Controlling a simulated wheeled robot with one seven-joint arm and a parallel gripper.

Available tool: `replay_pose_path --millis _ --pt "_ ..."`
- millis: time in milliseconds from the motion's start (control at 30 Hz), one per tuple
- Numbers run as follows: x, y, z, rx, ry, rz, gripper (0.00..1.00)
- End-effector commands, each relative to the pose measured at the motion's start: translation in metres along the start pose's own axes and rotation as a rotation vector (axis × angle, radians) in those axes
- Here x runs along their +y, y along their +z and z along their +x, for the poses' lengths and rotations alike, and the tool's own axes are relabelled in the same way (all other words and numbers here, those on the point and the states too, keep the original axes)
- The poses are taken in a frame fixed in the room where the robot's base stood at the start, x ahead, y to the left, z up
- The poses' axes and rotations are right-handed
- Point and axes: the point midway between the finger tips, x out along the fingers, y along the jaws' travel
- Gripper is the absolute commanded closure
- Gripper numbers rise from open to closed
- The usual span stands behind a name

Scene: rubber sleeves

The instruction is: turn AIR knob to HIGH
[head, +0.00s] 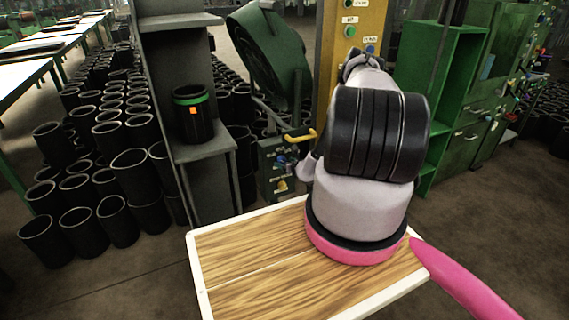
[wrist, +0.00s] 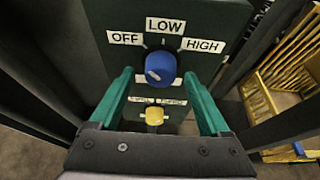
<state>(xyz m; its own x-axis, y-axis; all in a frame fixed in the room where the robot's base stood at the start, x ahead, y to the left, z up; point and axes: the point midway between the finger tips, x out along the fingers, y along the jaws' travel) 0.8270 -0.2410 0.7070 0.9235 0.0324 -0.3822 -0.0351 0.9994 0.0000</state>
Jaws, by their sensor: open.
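In the wrist view a dark control panel (wrist: 215,22) carries a round blue knob (wrist: 160,68) under white labels OFF, LOW and HIGH. A white mark shows on the lower left of the knob's face. I cannot read a label saying AIR. A smaller yellow knob (wrist: 154,116) sits below, with labels partly cut off from reading. My gripper (wrist: 160,76) is open, its green fingers either side of the blue knob in the picture; I see no contact.
A grey shelf (head: 205,146) with a green-banded black sleeve (head: 192,113) stands left of the control box. A yellow handle (head: 300,136) juts out near it. Many black sleeves (head: 115,226) crowd the floor at left. A yellow rack (wrist: 285,75) is right in the wrist view.

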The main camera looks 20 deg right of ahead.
Motion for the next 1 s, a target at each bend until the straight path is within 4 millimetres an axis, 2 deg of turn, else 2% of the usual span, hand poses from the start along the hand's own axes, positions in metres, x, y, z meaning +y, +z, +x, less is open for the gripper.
replay_pose_path --millis 100,367,433,500,600,1000 --pt "-0.0005 0.0001 0.0066 0.000 -0.001 0.000 0.20" --pt "-0.0004 0.0001 0.0079 0.000 -0.001 0.001 0.20" --pt "-0.0004 0.0001 0.0078 0.000 -0.001 0.000 0.39" --pt "-0.0004 0.0001 0.0078 0.000 -0.001 0.000 0.66" --pt "-0.0003 0.0001 0.0077 0.000 0.000 0.000 1.00" --pt "-0.0009 0.0003 0.0078 0.000 0.028 0.066 1.00"
